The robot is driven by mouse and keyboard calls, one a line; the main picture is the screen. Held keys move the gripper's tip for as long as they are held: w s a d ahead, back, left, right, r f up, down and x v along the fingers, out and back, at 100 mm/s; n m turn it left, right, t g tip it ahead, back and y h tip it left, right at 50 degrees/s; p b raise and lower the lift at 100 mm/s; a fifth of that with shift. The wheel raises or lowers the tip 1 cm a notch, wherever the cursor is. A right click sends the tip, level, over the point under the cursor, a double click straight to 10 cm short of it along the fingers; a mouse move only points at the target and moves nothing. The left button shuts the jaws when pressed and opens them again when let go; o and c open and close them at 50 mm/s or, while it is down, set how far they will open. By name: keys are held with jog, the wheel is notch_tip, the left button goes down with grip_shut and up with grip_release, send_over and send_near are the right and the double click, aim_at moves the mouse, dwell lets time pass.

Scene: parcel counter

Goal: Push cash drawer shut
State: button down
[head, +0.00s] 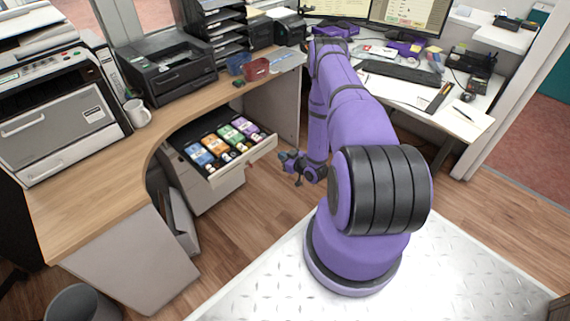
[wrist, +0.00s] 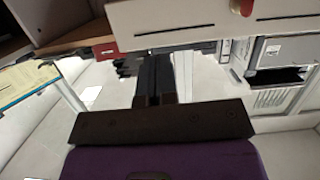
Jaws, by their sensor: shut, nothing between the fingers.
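The cash drawer stands open under the wooden counter, its pale front (head: 243,159) pulled out toward my arm. Banknotes (head: 222,140) in several colours and coins lie in its dark tray. My gripper (head: 284,157) is just right of the drawer front in the head view, low beside the counter, with its fingers shut and empty. In the wrist view the shut fingers (wrist: 154,80) point up the picture toward a pale panel (wrist: 185,20) with dark slots and a red knob, which looks like the drawer front. I cannot tell whether the fingers touch it.
A desk with a keyboard (head: 401,72) is at the back right. Wooden floor (head: 247,228) lies clear between the drawer cabinet and my base.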

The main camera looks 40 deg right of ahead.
aim_at(264, 149)
jog(key=shift+t, duration=0.3)
jog(key=w, duration=0.2)
jog(key=w+f, duration=0.1)
jog(key=w, duration=0.1)
jog(key=w+a+f, duration=0.1)
jog(key=w, duration=0.1)
jog(key=shift+w, duration=0.4)
